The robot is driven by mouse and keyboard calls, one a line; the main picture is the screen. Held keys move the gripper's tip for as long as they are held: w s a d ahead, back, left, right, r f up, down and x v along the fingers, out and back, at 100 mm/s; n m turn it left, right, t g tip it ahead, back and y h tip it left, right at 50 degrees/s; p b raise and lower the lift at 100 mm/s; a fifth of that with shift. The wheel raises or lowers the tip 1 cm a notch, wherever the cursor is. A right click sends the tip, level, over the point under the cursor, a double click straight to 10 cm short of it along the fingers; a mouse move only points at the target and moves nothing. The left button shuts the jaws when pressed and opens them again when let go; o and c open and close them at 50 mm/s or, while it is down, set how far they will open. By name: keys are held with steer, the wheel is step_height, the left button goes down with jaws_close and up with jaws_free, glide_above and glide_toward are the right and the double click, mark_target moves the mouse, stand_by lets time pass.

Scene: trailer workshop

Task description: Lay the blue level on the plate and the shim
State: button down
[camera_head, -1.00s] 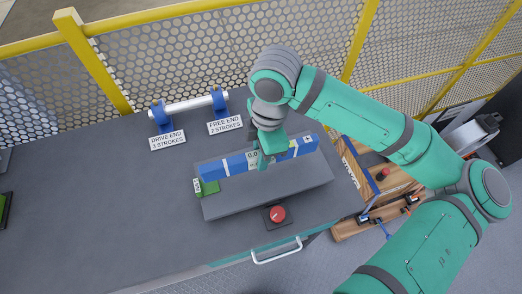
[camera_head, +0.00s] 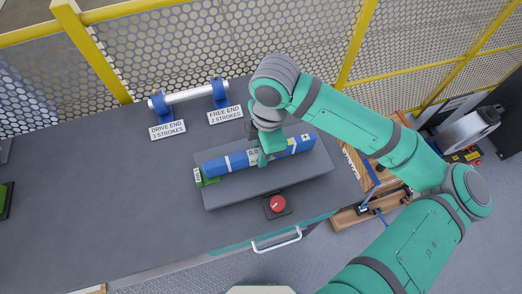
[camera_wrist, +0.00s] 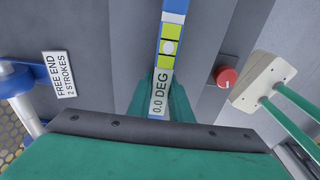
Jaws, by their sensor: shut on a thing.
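The blue level (camera_head: 227,163) lies lengthwise over the grey plate (camera_head: 318,178), low and close to its surface. My gripper (camera_head: 260,160) is shut on the level near its middle. The level's left end is over the green shim (camera_head: 207,182), which shows only partly at the plate's left end. I cannot tell whether the level touches plate or shim. In the wrist view the level (camera_wrist: 174,15) runs between my fingers, and its display (camera_wrist: 159,95) reads 0.0 DEG. The plate also shows there.
A red button (camera_head: 277,204) sits in front of the plate. Behind, a white roller (camera_head: 190,95) rests on blue supports with "DRIVE END" (camera_head: 167,130) and "FREE END" (camera_head: 225,114) labels. A wooden item (camera_head: 352,217) stands at the right.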

steer(key=c, duration=1.5)
jaws_free()
steer(key=shift+c, duration=0.2)
steer(key=r, duration=0.7)
steer(key=d+r, duration=0.1)
steer(key=r, duration=0.2)
steer(key=shift+w+r, duration=0.1)
steer(key=shift+r, duration=0.3)
